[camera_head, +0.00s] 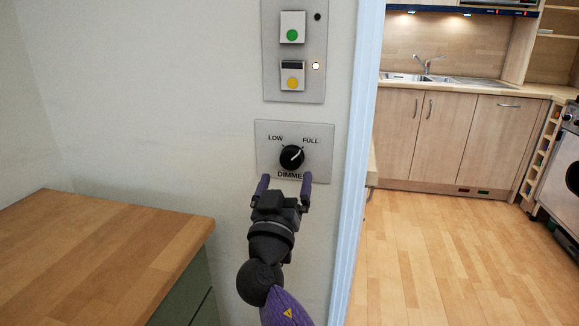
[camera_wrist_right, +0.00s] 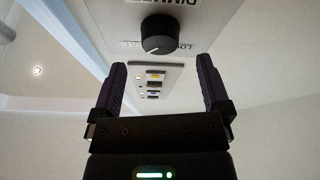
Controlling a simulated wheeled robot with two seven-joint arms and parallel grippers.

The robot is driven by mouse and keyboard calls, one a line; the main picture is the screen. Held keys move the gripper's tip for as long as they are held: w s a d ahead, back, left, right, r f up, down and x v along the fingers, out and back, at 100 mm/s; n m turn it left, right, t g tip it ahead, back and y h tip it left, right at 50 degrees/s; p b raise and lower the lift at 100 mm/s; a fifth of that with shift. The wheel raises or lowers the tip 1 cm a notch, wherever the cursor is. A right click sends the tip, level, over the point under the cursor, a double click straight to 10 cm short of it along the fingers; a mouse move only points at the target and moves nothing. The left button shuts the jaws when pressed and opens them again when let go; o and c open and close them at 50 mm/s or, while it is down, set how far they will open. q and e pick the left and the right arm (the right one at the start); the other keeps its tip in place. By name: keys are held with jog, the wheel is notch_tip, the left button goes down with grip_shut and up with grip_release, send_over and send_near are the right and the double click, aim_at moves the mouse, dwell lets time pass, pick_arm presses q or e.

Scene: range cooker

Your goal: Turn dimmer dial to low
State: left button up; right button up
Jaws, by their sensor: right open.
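The dimmer dial (camera_head: 291,157) is a round black knob on a grey wall plate (camera_head: 265,138) marked LOW at upper left, FULL at upper right and DIMMER below. Its white pointer line aims up and right, toward FULL. My right gripper (camera_head: 284,182) is just below the dial, its two purple fingers spread and pointing up at the plate. In the right wrist view the dial (camera_wrist_right: 161,34) is beyond the open fingers (camera_wrist_right: 162,85), with nothing between them. The fingers do not appear to touch the dial. My left gripper is not in view.
Above is a switch panel (camera_head: 316,87) with green (camera_head: 292,34) and yellow (camera_head: 292,82) buttons. A wooden countertop (camera_head: 95,250) juts out at left. A pale blue door frame (camera_head: 355,170) stands close at right, with open kitchen floor (camera_head: 440,250) beyond.

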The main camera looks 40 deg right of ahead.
aim_at(290, 163)
jog(key=x, duration=0.4)
jog(key=shift+w+d, duration=0.15)
jog(key=c, duration=1.3)
